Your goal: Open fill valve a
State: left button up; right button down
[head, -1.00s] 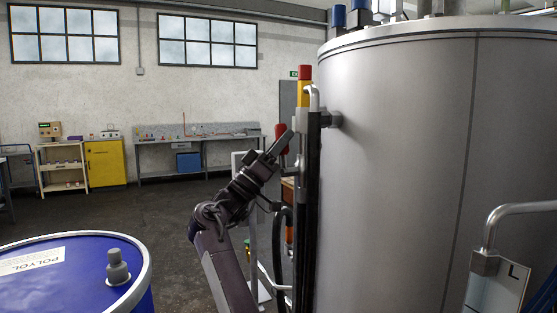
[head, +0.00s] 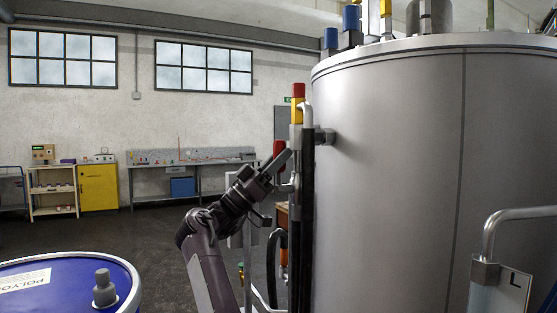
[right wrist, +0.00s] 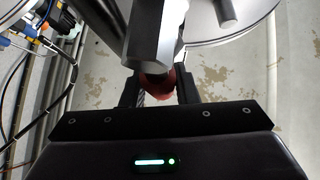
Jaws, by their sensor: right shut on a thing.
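My right gripper (head: 282,168) is at the pipework on the left side of the big grey tank (head: 385,170). A red handle (head: 279,149) shows right at its fingertips, beside the upright pipe. In the right wrist view a red part (right wrist: 157,82), likely the same handle, sits between the two dark fingers, and the gripper (right wrist: 158,90) is shut on it. A grey metal body above covers part of the red piece. I cannot read any label that names the valve. My left gripper is not in view.
A blue drum (head: 60,285) labelled polyol, with a grey cap (head: 104,288), stands at the lower left. A bent metal pipe (head: 520,213) with an L plate (head: 512,290) is at the right. Open floor (head: 150,235) lies between the drum and the far workbench (head: 215,162).

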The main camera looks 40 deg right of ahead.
jog(key=c, duration=1.1)
grip_release()
jog(key=shift+f, duration=0.1)
jog(key=b+v, duration=0.2)
jog(key=v, duration=0.5)
jog(key=shift+a+f, duration=0.3)
